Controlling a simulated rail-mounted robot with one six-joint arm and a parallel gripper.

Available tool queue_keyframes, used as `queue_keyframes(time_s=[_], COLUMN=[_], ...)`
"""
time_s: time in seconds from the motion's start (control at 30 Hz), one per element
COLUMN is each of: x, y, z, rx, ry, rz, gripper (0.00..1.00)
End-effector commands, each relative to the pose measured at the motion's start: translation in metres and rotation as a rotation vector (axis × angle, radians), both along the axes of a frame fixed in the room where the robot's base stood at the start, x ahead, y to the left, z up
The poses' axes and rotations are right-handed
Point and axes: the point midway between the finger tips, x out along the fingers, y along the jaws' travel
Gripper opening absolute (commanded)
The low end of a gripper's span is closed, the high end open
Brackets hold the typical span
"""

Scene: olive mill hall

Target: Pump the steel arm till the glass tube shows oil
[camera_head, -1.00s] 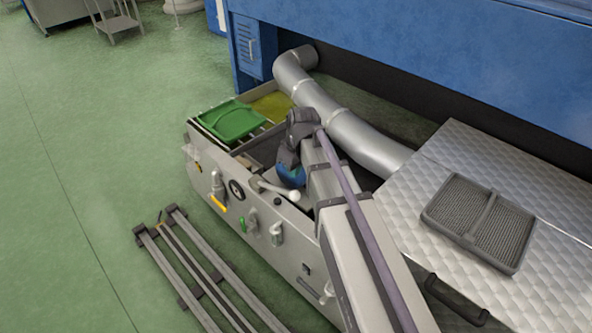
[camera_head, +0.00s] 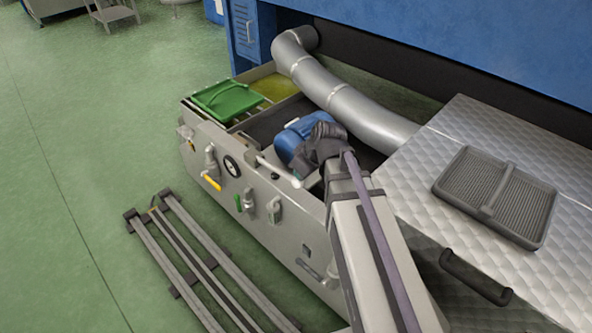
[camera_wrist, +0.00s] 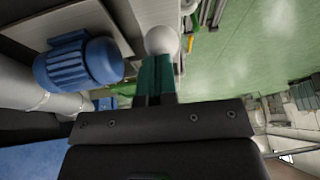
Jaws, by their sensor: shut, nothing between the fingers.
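The steel arm (camera_head: 277,172) is a short bar with a white ball knob at its end, on the top front edge of a grey steel tank unit. It slopes down to the right. In the wrist view the white knob (camera_wrist: 162,40) is just beyond the tips of my gripper (camera_wrist: 156,62). The teal fingers are together and empty; I cannot tell whether they touch the knob.
A blue motor (camera_head: 298,133) sits behind the steel arm, close to my wrist. The tank front carries a round gauge (camera_head: 232,166) and several valves. A silver duct (camera_head: 345,103) runs behind. Metal rails (camera_head: 195,255) lie on the floor in front.

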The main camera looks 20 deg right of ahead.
Motion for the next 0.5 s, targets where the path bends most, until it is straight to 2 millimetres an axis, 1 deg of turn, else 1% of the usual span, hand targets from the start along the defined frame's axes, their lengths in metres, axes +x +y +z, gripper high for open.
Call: queue_keyframes(time_s=[0.03,0.1,0.2,0.5], x=[-0.004,-0.002,-0.001,-0.003], y=[-0.001,-0.001,-0.001,-0.001], z=[-0.022,-0.029,-0.033,-0.032], rx=[0.014,0.02,0.019,0.015], ry=[-0.026,-0.038,-0.036,-0.03], rz=[-0.001,0.0,0.0,0.003], gripper=[0.0,0.0,0.0,0.0])
